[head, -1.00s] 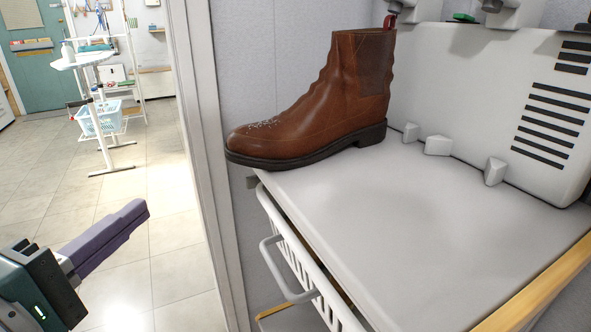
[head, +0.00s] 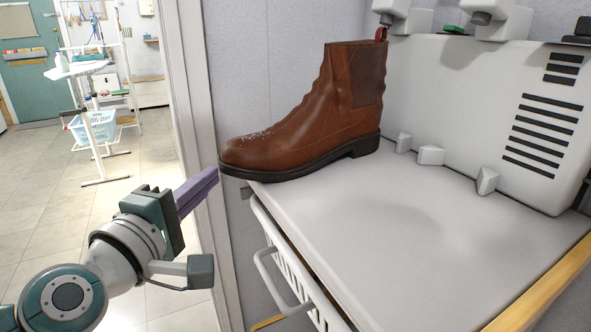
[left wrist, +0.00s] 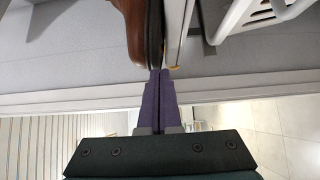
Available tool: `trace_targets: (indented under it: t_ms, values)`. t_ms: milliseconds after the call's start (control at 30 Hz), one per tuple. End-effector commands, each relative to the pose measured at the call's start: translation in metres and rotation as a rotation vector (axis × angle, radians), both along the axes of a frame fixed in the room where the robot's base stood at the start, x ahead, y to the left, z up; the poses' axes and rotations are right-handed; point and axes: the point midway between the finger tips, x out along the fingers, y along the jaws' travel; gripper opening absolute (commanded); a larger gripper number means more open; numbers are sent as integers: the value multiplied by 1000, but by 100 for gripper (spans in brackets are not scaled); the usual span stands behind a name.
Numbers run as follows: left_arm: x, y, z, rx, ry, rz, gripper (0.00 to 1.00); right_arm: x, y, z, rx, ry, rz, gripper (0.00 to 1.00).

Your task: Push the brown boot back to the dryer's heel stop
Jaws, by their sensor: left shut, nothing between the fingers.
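The brown boot (head: 322,118) stands upright on the dryer's pale grey shelf (head: 400,235), its toe pointing left and overhanging the shelf's left edge. My right gripper is out of view.
The white dryer housing (head: 475,100) with black vents rises behind the shelf. A white door frame (head: 198,150) stands left of the boot. A wooden edge (head: 545,285) runs at the right.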

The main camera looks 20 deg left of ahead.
Motion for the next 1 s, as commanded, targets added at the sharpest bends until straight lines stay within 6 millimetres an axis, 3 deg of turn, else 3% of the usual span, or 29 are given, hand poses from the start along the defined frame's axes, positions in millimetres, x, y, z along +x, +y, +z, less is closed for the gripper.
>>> trace_targets:
  t_ms: [200, 500, 1000]
  values:
    - [1, -1, 0, -1, 0, 1, 0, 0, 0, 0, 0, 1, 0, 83]
    - [30, -24, 0, -1, -1, -1, 0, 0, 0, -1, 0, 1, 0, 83]
    - [30, -25, 0, 1, 0, -1, 0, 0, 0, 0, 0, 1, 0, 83]
